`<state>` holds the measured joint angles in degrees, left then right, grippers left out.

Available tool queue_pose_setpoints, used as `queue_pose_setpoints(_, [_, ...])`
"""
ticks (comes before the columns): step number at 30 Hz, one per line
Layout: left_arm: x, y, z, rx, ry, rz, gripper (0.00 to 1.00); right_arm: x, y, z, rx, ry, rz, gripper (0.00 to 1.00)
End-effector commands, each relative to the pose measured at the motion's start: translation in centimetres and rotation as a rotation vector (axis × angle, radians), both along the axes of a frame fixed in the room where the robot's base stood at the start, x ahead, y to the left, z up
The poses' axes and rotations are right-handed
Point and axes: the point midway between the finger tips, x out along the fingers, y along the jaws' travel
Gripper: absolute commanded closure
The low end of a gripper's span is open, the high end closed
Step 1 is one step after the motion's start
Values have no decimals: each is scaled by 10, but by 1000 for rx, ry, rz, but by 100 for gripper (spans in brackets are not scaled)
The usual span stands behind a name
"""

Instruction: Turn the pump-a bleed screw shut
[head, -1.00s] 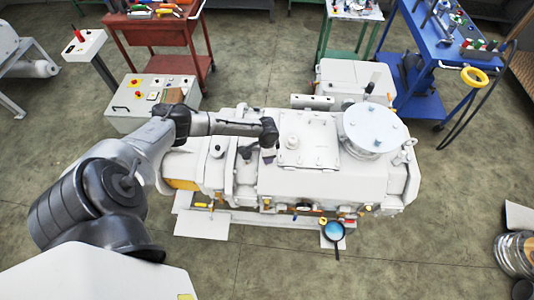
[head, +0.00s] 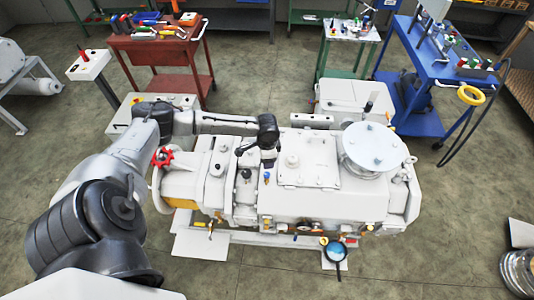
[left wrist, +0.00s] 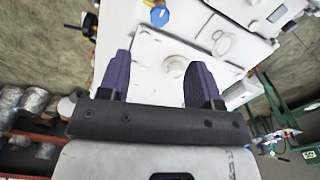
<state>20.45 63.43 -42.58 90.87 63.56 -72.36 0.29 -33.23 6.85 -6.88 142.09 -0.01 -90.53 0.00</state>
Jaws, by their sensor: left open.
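The large white pump machine (head: 322,205) stands in the middle of the head view. A small blue knob (head: 267,177) sits on its top, just in front of my left gripper (head: 268,158). A blue knob on a brass fitting (left wrist: 159,17) shows ahead of the fingers in the left wrist view. I cannot tell if either is the pump-a bleed screw. My left gripper (left wrist: 160,65) is open, with its two purple fingers apart over the white casing and nothing held between them. My right gripper is not in view.
A red handwheel (head: 162,156) is at the machine's left end, close to my left arm. A raised round cover (head: 375,149) stands on the right. A magnifier (head: 335,251) is at the front edge. Red (head: 158,52) and blue (head: 412,101) carts stand behind.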

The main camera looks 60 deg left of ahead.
Motion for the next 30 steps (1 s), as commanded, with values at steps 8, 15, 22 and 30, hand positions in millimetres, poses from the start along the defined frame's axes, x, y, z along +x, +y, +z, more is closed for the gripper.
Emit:
queue_pose_setpoints(8, [0,0,24,0,-1,0,42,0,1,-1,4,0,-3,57])
queue_pose_setpoints(15, [0,0,27,-1,-1,0,42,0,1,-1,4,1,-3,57])
queue_pose_setpoints(22, [0,0,27,-1,-1,0,42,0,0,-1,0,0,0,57])
queue_pose_setpoints(30, [0,0,27,-1,-1,0,42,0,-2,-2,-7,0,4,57])
